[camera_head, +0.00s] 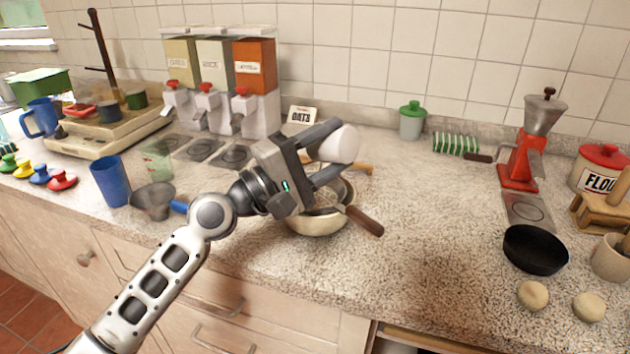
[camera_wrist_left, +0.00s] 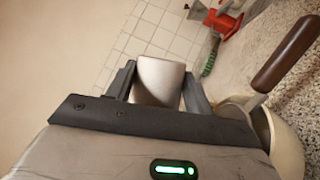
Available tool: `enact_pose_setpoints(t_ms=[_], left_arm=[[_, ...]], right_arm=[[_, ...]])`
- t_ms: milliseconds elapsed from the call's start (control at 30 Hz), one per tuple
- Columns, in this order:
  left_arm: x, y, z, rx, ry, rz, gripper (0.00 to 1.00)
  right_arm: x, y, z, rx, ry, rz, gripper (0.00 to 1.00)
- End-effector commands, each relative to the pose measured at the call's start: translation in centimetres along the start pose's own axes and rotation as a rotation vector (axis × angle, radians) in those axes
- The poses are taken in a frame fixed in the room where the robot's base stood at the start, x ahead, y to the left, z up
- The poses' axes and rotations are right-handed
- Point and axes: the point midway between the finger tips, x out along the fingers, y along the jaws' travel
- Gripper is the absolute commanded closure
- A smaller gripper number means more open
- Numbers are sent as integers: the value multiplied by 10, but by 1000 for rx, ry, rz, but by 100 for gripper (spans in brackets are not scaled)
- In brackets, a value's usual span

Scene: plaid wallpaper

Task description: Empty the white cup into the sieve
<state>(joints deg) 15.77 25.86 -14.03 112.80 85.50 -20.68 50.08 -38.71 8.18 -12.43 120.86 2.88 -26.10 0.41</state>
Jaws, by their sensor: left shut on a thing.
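My left gripper (camera_head: 333,152) is shut on the white cup (camera_head: 343,145), with one finger on each side. In the left wrist view the cup (camera_wrist_left: 158,80) sits between the two fingers. The cup is held above a cream bowl (camera_head: 316,226) and looks tilted; I cannot see into it. A utensil with a brown wooden handle (camera_head: 364,221), which looks like the sieve, rests on the bowl, its basket mostly hidden behind my gripper. The handle also shows in the left wrist view (camera_wrist_left: 287,52). My right gripper is out of view.
A grey metal pan-like utensil (camera_head: 153,201) with a blue handle and a blue cup (camera_head: 110,181) stand to the left. Dispensers (camera_head: 220,85) stand behind. A black pan (camera_head: 535,250) and red grinder (camera_head: 520,160) are to the right.

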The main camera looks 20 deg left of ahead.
Motion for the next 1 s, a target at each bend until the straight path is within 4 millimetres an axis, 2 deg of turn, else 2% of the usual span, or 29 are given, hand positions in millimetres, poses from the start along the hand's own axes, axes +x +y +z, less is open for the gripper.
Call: enact_pose_setpoints(t_ms=[1000], left_arm=[[-1,4,-4,-112,27,47,74]], right_arm=[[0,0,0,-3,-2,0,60]])
